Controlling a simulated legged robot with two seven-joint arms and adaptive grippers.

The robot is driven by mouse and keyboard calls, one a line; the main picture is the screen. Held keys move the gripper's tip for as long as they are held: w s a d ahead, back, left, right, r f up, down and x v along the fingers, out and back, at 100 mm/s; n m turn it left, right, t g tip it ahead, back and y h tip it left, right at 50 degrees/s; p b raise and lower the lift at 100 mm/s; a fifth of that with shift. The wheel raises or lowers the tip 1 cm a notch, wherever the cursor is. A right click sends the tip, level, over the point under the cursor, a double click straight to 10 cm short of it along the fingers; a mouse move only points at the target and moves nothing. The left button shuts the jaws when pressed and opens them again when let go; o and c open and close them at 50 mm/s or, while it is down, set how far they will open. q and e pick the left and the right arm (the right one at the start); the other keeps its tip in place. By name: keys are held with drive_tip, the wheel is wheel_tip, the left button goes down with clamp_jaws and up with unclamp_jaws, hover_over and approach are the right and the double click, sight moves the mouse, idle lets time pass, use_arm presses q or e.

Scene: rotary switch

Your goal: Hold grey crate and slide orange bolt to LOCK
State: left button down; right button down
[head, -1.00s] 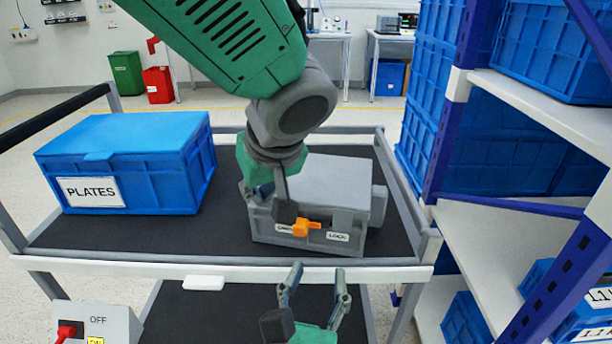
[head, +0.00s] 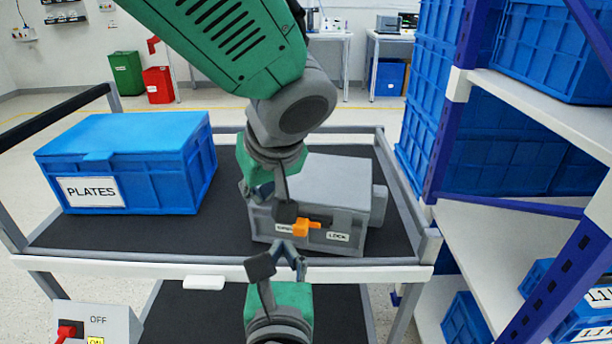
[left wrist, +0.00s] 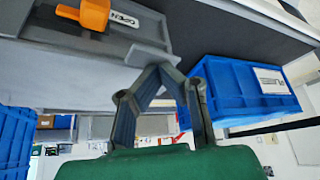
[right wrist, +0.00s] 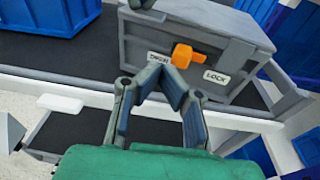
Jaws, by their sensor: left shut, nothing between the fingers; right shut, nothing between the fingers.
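The grey crate (head: 340,175) stands on the cart's dark upper shelf. The orange bolt (head: 303,227) is on its front face, close to the OPEN label and left of the LOCK label (head: 338,237). The bolt also shows in the left wrist view (left wrist: 92,14) and the right wrist view (right wrist: 182,54). My left gripper (head: 262,190) is shut and empty at the crate's left end; its fingertips (left wrist: 158,68) are close to a grey tab there, contact unclear. My right gripper (head: 290,248) is shut and empty, just below and in front of the bolt.
A blue PLATES box (head: 130,165) stands on the left of the same shelf. The cart's front rail (head: 130,268) runs below the crate. A blue-framed shelf rack (head: 520,240) with blue crates is on the right. An OFF/ON switch box (head: 105,325) is at bottom left.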

sight(314, 228)
use_arm(q)
drive_tip(key=shift+f, duration=0.1)
use_arm(e)
drive_tip(key=shift+w+f, duration=0.2)
drive_tip(key=shift+w, duration=1.2)
drive_tip(key=shift+s+d, duration=0.2)
drive_tip(key=shift+d, duration=0.8)
drive_tip(key=shift+s+d, duration=0.25)
drive_tip(key=shift+d, duration=0.75)
drive_tip(key=shift+s+d, duration=0.2)
drive_tip(key=shift+d, duration=0.8)
drive_tip(key=shift+a, duration=0.15)
drive_tip(key=shift+w+a, duration=0.1)
drive_tip(key=shift+a, duration=0.35)
drive_tip(key=shift+s+d+r, duration=0.1)
drive_tip(key=shift+s+r, duration=0.1)
drive_tip(key=shift+s, duration=1.3)
drive_tip(key=shift+s+d+r, duration=0.1)
drive_tip(key=shift+s+r, duration=0.1)
drive_tip(key=shift+s, duration=1.25)
